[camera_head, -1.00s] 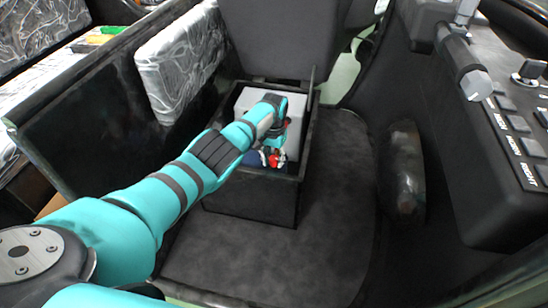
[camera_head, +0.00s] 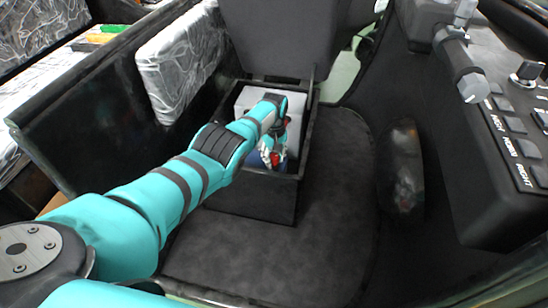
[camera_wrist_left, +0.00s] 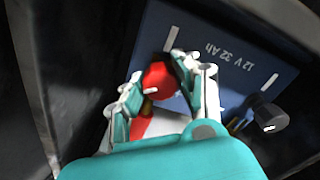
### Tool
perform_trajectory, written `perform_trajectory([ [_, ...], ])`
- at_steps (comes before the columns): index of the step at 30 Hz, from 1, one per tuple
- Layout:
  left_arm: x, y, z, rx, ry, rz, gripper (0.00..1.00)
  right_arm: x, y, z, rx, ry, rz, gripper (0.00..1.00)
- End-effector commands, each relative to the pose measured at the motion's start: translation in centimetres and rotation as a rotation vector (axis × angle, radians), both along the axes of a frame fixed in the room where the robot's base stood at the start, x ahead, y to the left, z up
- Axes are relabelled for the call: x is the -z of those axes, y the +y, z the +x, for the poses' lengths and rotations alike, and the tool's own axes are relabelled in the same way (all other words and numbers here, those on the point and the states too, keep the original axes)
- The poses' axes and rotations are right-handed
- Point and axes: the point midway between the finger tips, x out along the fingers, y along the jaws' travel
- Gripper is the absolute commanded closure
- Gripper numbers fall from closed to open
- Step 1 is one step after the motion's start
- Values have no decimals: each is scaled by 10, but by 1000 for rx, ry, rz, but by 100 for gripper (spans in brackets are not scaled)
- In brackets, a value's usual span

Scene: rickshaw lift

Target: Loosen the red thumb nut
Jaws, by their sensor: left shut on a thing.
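The red thumb nut (camera_wrist_left: 158,80) sits on the blue battery (camera_wrist_left: 228,40), which is marked 12 V 32 Ah, in the left wrist view. My left gripper (camera_wrist_left: 155,78) has its fingers on both sides of the nut and is shut on it. In the head view my left gripper (camera_head: 272,157) reaches down into the open black box (camera_head: 250,202), with a little red showing at its fingers. The battery there is mostly hidden behind the gripper. My right gripper is not in view.
A black knob (camera_wrist_left: 268,114) stands on the battery's right side in the wrist view. The box walls rise close around the gripper. A grey block (camera_head: 294,104) fills the back of the box.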

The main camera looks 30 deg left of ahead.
Motion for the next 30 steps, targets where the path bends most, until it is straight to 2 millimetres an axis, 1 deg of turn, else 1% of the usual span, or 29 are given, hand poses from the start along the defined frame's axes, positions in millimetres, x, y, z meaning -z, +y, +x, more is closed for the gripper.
perform_trajectory([
  [3,-2,1,2,-66,-8,2,100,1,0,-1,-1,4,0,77],
  [10,-3,1,2,-146,-7,3,100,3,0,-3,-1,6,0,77],
  [27,-3,2,3,-173,-9,3,100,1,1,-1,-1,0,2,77],
  [28,-3,2,3,-173,-9,3,64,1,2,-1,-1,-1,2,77],
  [29,-3,2,3,-173,-9,3,60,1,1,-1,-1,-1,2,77],
  [30,-3,1,3,-172,-8,3,58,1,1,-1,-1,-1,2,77],
])
